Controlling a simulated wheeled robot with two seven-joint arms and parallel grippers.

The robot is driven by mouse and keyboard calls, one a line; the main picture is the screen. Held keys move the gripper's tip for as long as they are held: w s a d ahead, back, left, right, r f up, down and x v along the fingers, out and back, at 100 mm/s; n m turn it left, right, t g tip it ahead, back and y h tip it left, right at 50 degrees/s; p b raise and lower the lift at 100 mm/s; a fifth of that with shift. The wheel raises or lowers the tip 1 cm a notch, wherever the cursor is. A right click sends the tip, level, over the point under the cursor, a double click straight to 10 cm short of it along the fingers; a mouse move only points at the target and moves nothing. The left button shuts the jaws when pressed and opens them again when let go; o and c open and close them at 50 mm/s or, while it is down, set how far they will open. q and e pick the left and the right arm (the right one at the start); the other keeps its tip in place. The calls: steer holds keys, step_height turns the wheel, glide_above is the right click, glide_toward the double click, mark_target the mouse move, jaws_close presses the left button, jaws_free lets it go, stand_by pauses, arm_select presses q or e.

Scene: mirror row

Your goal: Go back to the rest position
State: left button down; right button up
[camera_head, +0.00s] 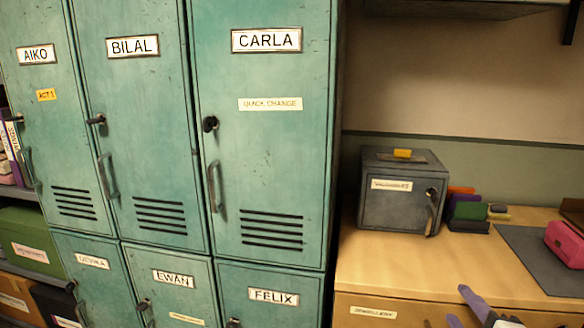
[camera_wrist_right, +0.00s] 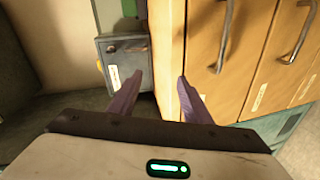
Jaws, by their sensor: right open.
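My right gripper (camera_head: 468,308) shows at the lower right of the head view, in front of the wooden counter. Its two purple fingers also show in the right wrist view (camera_wrist_right: 154,95), spread apart with nothing between them. The right gripper is open and empty. My left gripper is not in view.
Teal lockers (camera_head: 265,180) with name labels fill the left and middle; the doors in view look shut. A grey safe box (camera_head: 392,210) stands on the wooden counter (camera_head: 385,270). A pink case (camera_head: 566,243) lies on a dark mat (camera_head: 530,250). The counter's front left is clear.

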steer(key=s+a+f+m+g+y, duration=0.1)
steer(key=s+a+f+m+g, duration=0.2)
steer(key=f, duration=0.5)
steer(key=s+a+f+m+g+y, duration=0.1)
steer(key=s+a+f, duration=0.35)
steer(key=f, duration=0.35)
steer(key=s+a+f+m+g+y, duration=0.1)
steer(key=s+a+f+m, duration=0.3)
steer(key=s, duration=0.4)
steer(key=s+a+f+m+g+y, duration=0.1)
steer(key=s+a+f+m+y, duration=0.1)
steer(key=s+a+f, duration=0.4)
step_height(320, 180, down, 3)
steer(key=s+m, duration=0.1)
steer(key=s, duration=0.1)
steer(key=shift+s+r+m+g, duration=0.2)
steer(key=shift+s+m+g, duration=0.1)
steer(key=shift+m, duration=0.1)
